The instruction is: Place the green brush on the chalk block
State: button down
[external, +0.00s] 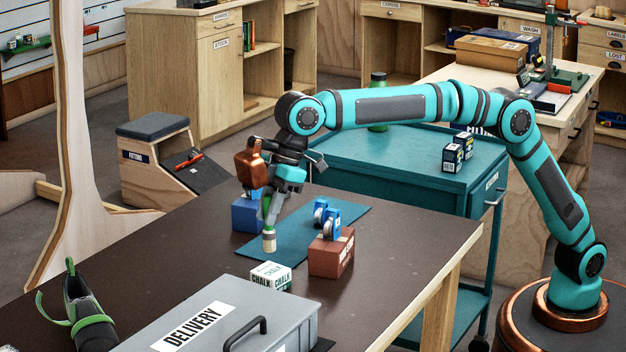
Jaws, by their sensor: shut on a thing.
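The green brush (269,237) hangs upright from my gripper (263,196), its pale bristle end pointing down. My gripper is shut on its green handle. The white chalk block (270,276), with green lettering, sits on the dark table just behind the grey box. The brush's bristle end shows just above the chalk block in the picture, with a small gap between them. I cannot tell from this one view whether the brush is directly over the block. My copper-coloured wrist parts hide some of the gripper.
A grey DELIVERY box (215,318) stands in front of the chalk block. A reddish block (331,257) with a blue device is close at right. A blue block (247,214) stands behind the brush, by a teal mat (345,212). A green-strapped shoe (84,313) lies at left.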

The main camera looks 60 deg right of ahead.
aim_at(269, 229)
jog(key=shift+f, duration=2.25)
jog(key=shift+f, duration=0.15)
jog(key=c, duration=1.3)
grip_release()
jog(key=v, duration=1.2)
jog(key=shift+d, duration=0.1)
